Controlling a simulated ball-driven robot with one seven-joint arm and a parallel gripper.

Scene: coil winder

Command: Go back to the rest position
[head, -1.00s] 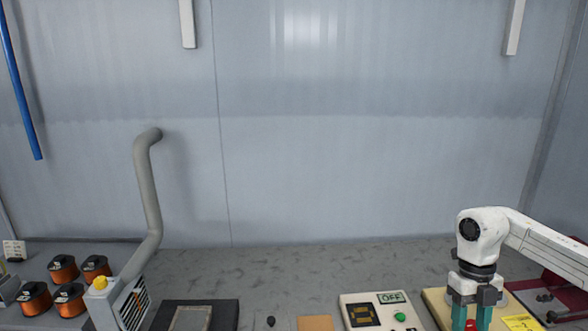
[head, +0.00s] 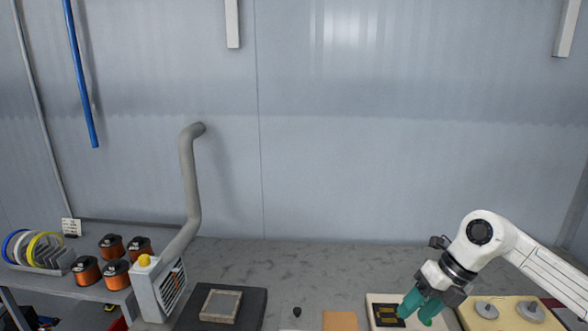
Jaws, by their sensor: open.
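My gripper (head: 418,310) is at the lower right of the head view, at the end of my white arm. Its teal fingers point down and to the left and are apart, with nothing seen between them. They are in front of the control box (head: 374,304) with a small dark display (head: 385,312), and hide much of its face. I cannot tell whether they touch it.
A grey fume pipe (head: 190,180) rises from a vented unit (head: 160,290). Copper wire spools (head: 116,274) and a rack of coloured rings (head: 42,250) are at the left. A dark pad (head: 255,305) and a tan block (head: 340,321) lie in front. The bench behind is clear.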

